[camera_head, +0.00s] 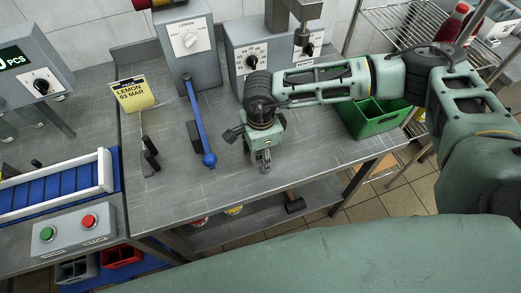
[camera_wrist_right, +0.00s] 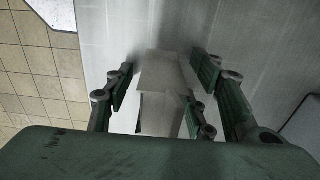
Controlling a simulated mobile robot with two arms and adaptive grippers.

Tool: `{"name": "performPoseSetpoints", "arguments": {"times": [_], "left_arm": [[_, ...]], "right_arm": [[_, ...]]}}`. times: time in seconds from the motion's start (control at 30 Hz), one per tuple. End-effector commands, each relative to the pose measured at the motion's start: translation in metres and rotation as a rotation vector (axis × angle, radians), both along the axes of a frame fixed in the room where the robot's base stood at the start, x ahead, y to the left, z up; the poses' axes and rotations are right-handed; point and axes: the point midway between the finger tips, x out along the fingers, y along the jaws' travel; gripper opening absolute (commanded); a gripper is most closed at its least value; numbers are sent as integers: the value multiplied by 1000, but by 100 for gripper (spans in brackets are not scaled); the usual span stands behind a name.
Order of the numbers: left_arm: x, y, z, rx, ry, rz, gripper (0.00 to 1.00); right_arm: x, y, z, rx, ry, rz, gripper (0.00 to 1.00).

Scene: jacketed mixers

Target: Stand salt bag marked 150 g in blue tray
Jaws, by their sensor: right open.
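My right gripper (camera_head: 263,158) points down over the front part of the steel bench, near its front edge. In the right wrist view the open gripper (camera_wrist_right: 163,90) has its fingers on either side of a pale grey, block-like object (camera_wrist_right: 160,75). Gaps show between the object and the fingers. I cannot tell whether this is the salt bag, as no marking is readable on it. In the head view the gripper mostly hides that spot. I cannot make out a salt bag marked 150 g or a blue tray for certain. My left gripper is not in view.
A green divided crate (camera_head: 376,120) stands right of my gripper, partly behind my arm. Grey control boxes (camera_head: 250,62) line the back. A red crate (camera_head: 122,257) sits below the bench.

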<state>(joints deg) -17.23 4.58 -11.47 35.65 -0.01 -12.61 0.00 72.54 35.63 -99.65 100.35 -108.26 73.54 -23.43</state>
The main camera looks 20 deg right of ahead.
Motion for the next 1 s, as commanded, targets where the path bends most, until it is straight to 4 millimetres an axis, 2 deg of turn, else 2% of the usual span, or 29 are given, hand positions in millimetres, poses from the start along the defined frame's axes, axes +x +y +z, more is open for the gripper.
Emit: {"name": "performPoseSetpoints", "arguments": {"times": [0.07, 0.63, 1.0], "left_arm": [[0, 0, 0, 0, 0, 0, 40], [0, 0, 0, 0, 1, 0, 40], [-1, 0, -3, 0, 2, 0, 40]], "right_arm": [[0, 0, 0, 0, 0, 0, 49], [0, 0, 1, 0, 0, -1, 0], [1, 0, 5, 0, -1, -1, 0]]}}
